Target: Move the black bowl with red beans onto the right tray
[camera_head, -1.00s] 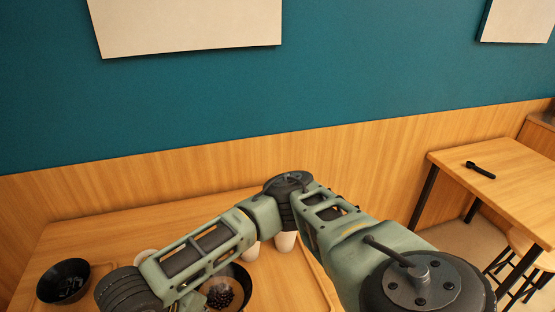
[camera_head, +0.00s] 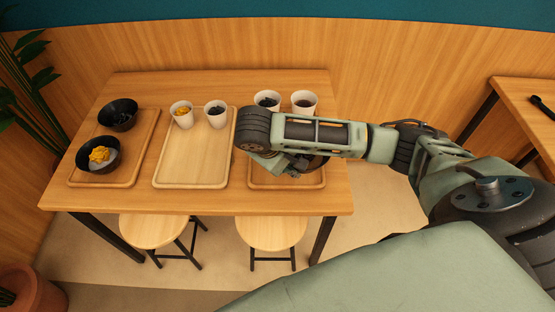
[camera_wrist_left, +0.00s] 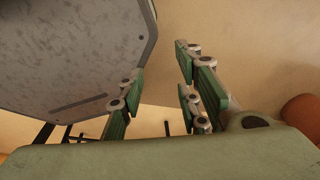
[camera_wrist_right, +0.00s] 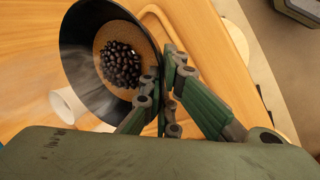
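A black bowl with very dark beans on a tan filling (camera_wrist_right: 82,65) shows in the right wrist view. My right gripper (camera_wrist_right: 158,100) is shut on its rim, one finger inside and one outside. Part of a tray edge (camera_wrist_right: 184,28) shows beside the bowl in the right wrist view. I cannot tell whether the bowl touches the tray. My left gripper (camera_wrist_left: 160,95) is open and empty, above the floor.
Two white cups (camera_head: 267,98) (camera_head: 305,101) stand at the right tray's back. The middle tray (camera_head: 190,170) holds two cups (camera_head: 181,113) (camera_head: 216,113). The left tray (camera_head: 129,171) holds two black bowls (camera_head: 118,117) (camera_head: 98,165). Stools (camera_head: 270,233) (camera_head: 160,231) stand in front.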

